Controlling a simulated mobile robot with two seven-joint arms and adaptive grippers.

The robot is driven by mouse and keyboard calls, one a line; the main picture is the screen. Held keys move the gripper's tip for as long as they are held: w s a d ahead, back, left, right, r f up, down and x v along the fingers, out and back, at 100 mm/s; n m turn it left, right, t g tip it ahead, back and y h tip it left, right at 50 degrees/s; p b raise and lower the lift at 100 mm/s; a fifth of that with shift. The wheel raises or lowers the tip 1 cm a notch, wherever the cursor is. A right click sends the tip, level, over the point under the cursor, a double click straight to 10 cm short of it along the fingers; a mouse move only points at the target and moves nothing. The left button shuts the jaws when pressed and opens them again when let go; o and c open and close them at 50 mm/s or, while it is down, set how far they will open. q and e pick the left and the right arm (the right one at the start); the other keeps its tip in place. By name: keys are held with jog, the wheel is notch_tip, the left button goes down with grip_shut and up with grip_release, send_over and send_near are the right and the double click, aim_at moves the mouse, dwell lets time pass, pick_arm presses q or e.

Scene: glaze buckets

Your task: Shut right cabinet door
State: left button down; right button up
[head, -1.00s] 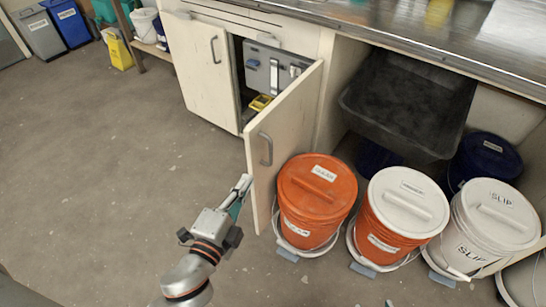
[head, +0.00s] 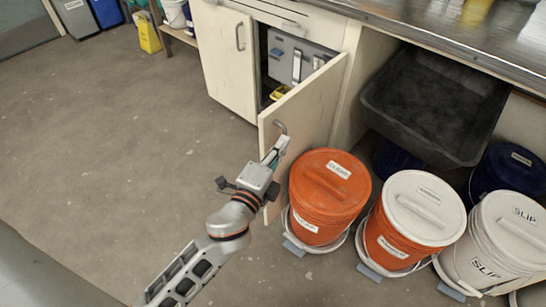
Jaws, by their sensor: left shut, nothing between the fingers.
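The right cabinet door (head: 312,103) is a cream panel that stands open, swung out into the room. Its grey handle (head: 282,128) is near the free edge. The closed left cabinet door (head: 226,60) is beside the opening. My left gripper (head: 276,149) is shut and empty. Its fingers overlap the lower end of the handle and the door's face in the head view; I cannot tell whether they touch. The gripper hides part of the door's lower free edge. My right gripper is not in view.
An orange-lidded bucket (head: 329,187) stands just right of the open door, near its face. A white-lidded orange bucket (head: 413,220) and a white SLIP bucket (head: 503,240) stand further right. Inside the cabinet is a grey case (head: 288,58). The floor on the left is clear.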

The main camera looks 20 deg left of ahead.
aim_at(270, 137)
pick_arm(q)
jog(key=a, duration=0.1)
jog(key=w+a, duration=0.1)
jog(key=a, duration=0.1)
jog(key=shift+w+a, duration=0.3)
jog(key=shift+a, duration=0.05)
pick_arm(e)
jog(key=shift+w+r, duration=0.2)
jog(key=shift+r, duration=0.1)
pick_arm(q)
jog(key=shift+a, duration=0.1)
